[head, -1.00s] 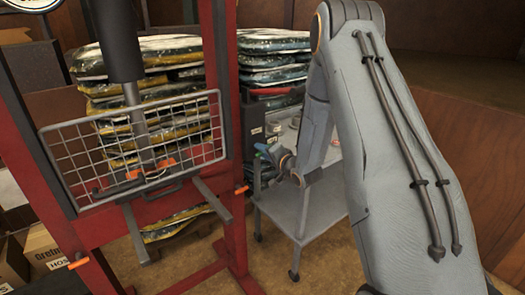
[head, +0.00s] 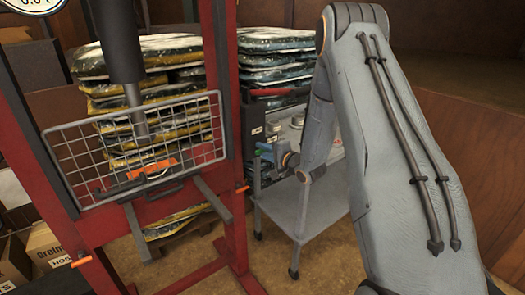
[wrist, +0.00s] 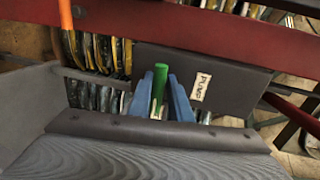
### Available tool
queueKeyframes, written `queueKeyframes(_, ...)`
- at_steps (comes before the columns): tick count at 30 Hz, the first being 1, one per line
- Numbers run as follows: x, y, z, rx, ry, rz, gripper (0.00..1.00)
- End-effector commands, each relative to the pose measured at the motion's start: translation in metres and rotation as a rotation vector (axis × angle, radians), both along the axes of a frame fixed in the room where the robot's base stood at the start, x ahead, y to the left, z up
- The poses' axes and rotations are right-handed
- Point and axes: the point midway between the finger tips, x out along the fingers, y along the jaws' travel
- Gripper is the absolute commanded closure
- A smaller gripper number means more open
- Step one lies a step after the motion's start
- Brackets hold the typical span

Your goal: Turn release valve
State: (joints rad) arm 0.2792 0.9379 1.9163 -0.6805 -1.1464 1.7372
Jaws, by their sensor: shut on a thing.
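In the wrist view, a green bar (wrist: 158,88), which looks like the release valve's handle, stands between the two blue fingers of my gripper (wrist: 166,80). The fingers are shut on it. It is in front of a dark panel (wrist: 230,75) with a white label that seems to read "PUMP". The press's dark cylinder (head: 119,45) has a rod (head: 134,105) that ends above an orange part (head: 152,169) behind the wire guard (head: 75,150).
A grey wheeled cart (head: 310,208) stands behind the frame's right post, close to my wrist. Stacked bags (head: 165,50) fill the back. Cardboard boxes (head: 45,245) lie at the lower left. Floor is clear around the cart's wheels.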

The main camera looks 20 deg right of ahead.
Motion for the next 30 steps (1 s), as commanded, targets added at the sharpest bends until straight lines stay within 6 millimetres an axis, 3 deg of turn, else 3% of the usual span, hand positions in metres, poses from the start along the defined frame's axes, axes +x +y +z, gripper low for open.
queueKeyframes(5,-0.001,-0.001,-0.002,-0.001,0.005,-0.003,1.0)
queueKeyframes(6,-0.001,-0.001,-0.002,-0.001,0.005,-0.003,0.79)
queueKeyframes(9,-0.001,-0.001,-0.002,-0.001,0.004,-0.003,0.65)
queueKeyframes(20,-0.005,-0.002,0.0,-0.002,0.001,-0.001,0.65)
queueKeyframes(30,-0.052,-0.021,0.009,-0.001,0.003,-0.004,0.65)
